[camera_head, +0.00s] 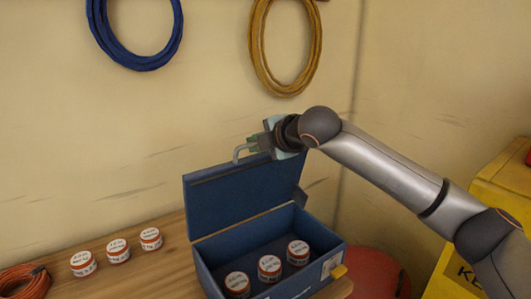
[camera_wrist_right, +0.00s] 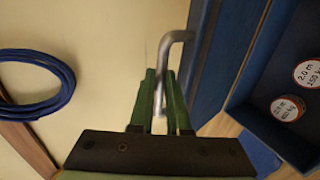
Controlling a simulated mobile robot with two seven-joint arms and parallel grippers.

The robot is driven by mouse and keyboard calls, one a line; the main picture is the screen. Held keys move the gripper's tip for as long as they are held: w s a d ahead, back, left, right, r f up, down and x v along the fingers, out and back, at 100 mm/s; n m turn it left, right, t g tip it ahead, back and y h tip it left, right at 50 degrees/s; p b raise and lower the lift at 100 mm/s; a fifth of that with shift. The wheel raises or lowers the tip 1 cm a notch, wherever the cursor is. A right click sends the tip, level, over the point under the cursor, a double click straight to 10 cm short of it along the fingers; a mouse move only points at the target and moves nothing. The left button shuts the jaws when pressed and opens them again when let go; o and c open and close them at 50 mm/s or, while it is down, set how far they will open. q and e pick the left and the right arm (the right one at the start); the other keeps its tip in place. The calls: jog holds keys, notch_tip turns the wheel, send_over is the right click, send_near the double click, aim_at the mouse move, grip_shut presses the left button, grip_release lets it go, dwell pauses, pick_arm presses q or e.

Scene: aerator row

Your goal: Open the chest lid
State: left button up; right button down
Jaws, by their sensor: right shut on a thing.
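The blue chest (camera_head: 325,237) stands on the wooden bench with its lid (camera_head: 240,195) raised, roughly upright, at the back. A grey bent-bar handle (camera_head: 239,152) sticks out at the lid's upper edge; it also shows in the right wrist view (camera_wrist_right: 170,52). My right gripper (camera_head: 262,146) is at the lid's top edge, its green fingers (camera_wrist_right: 160,98) shut on the handle. Several white-and-orange labelled jars, one of them in front (camera_head: 269,267), stand inside the open chest. My left gripper is not in view.
More labelled jars (camera_head: 118,251) stand in a row on the bench (camera_head: 172,268) left of the chest. An orange cable coil (camera_head: 25,281) lies at far left. Blue (camera_head: 135,62) and yellow (camera_head: 257,62) hose coils hang on the wall behind. A yellow bin (camera_head: 490,205) stands at right.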

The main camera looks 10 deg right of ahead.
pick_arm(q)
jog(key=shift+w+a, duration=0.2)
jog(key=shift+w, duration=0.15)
pick_arm(e)
jog(key=shift+w+a+r, duration=0.15)
jog(key=shift+w+a, duration=0.15)
jog(key=shift+w, duration=0.45)
jog(key=shift+w+a+r, duration=0.15)
jog(key=shift+w+a, duration=0.1)
jog(key=shift+w, duration=0.45)
jog(key=c, duration=0.9)
grip_release()
jog(key=shift+f, duration=0.1)
jog(key=shift+s, duration=0.1)
jog(key=shift+s+d, duration=0.1)
jog(key=shift+s, duration=0.1)
pick_arm(q)
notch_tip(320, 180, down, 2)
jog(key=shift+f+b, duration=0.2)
jog(key=shift+b, duration=1.05)
pick_arm(e)
jog(key=v, duration=1.2)
